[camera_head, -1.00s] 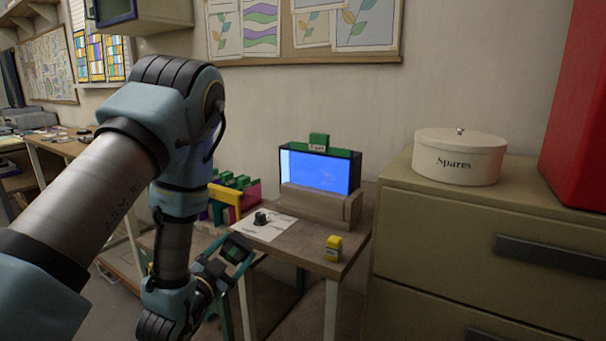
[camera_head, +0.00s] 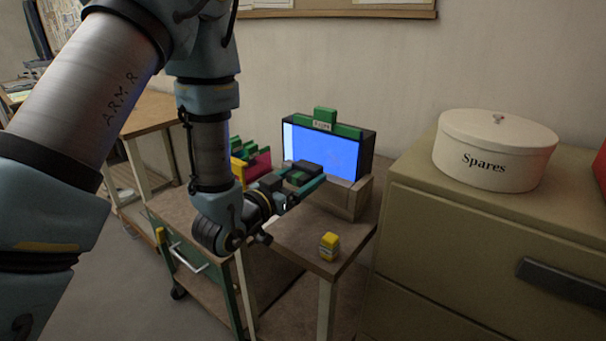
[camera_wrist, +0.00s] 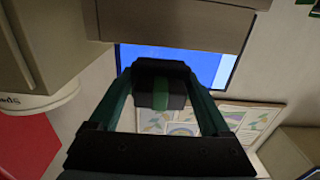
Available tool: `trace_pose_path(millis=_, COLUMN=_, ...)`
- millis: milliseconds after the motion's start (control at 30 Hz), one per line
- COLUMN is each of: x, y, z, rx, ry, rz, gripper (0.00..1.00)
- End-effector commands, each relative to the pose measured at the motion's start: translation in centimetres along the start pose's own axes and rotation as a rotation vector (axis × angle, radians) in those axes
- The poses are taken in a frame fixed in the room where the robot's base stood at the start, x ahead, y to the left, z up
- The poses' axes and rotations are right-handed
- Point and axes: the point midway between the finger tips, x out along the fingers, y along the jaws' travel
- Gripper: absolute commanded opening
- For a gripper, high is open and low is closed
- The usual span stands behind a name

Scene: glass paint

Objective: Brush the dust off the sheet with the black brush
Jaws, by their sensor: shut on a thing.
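My gripper (camera_head: 305,178) is shut on a dark block with a green band, which looks like the black brush (camera_wrist: 176,76). It is held at the fingertips in front of the lower part of the lit blue sheet (camera_head: 330,152). The sheet stands upright in a dark frame on the small wooden table (camera_head: 295,240). The wrist view shows part of the sheet (camera_wrist: 195,60) behind the brush. Whether the brush touches the sheet cannot be told. Any dust is too fine to make out.
A green labelled block (camera_head: 324,116) sits on top of the frame. A wooden ledge (camera_head: 350,200) runs along its foot. A yellow block (camera_head: 329,246) stands near the table's front. Cabinet drawers with a Spares tin (camera_head: 490,150) stand to the right.

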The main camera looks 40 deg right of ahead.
Motion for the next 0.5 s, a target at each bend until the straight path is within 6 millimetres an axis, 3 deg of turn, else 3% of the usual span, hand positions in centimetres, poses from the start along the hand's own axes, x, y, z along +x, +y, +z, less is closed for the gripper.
trace_pose_path(millis=500, x=4.5, y=0.0, z=-0.1, rx=0.001, ry=0.001, rz=0.0, gripper=0.15)
